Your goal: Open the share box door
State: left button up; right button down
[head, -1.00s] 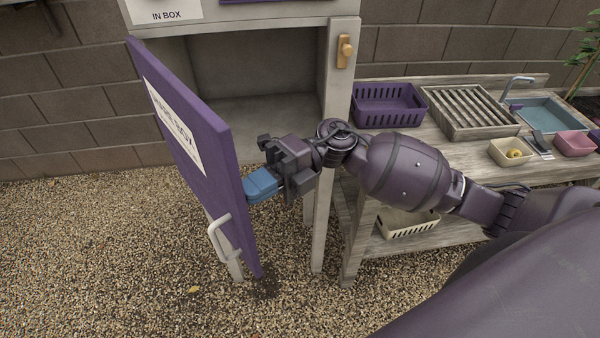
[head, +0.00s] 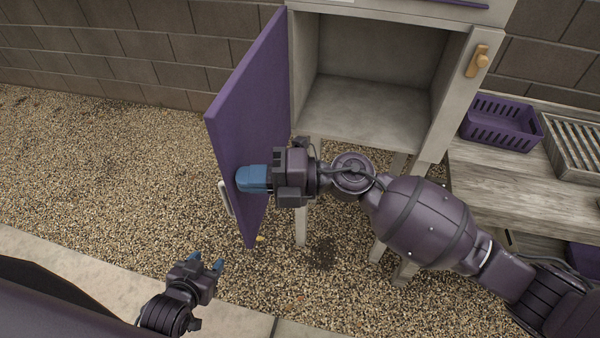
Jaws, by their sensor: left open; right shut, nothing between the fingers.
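The purple share box door (head: 248,115) stands swung wide open on its left-hand hinge, seen from its inner side. Its pale handle (head: 225,197) shows at the door's lower outer edge. The grey share box (head: 375,100) is open at the front, and its visible interior is empty. My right gripper (head: 245,179) is shut, with its blue fingers against or very near the inner face of the door; I cannot tell exact contact. My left gripper (head: 207,263) is open and empty, low over the gravel, apart from the door.
A wooden latch (head: 477,61) is on the box's right post. A bench at right carries a purple basket (head: 501,122) and a slatted tray (head: 578,147). A block wall (head: 120,60) runs behind. Gravel (head: 110,170) left of the door is clear.

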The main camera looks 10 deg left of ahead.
jog(key=w+x, duration=0.2)
jog(key=x, duration=0.9)
jog(key=shift+w+a, duration=0.55)
jog(key=shift+a, duration=0.05)
jog(key=shift+d, duration=0.15)
